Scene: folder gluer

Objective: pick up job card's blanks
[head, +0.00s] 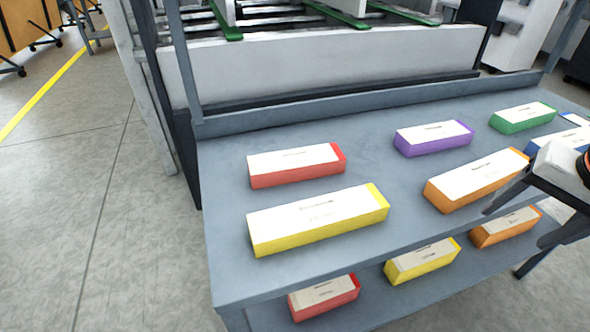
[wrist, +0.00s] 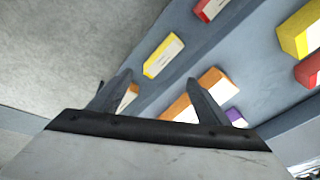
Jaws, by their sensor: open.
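The blanks are box-shaped bundles with white tops and coloured sides. On the upper shelf are a red bundle (head: 297,165), a yellow bundle (head: 318,218), a purple bundle (head: 433,138), an orange bundle (head: 477,180), a green bundle (head: 523,117) and blue at the right edge (head: 568,135). The lower shelf holds a red bundle (head: 324,296), a yellow bundle (head: 422,261) and an orange bundle (head: 505,227). My gripper (head: 513,228) is open and empty at the right, above the shelves' front edge. Its spread fingers also show in the wrist view (wrist: 160,78). I cannot make out a job card.
The grey two-level rack (head: 225,225) has a raised back lip and uprights. Behind it stands a pale machine (head: 330,65) with green bars. Open concrete floor (head: 95,210) with a yellow line lies to the left.

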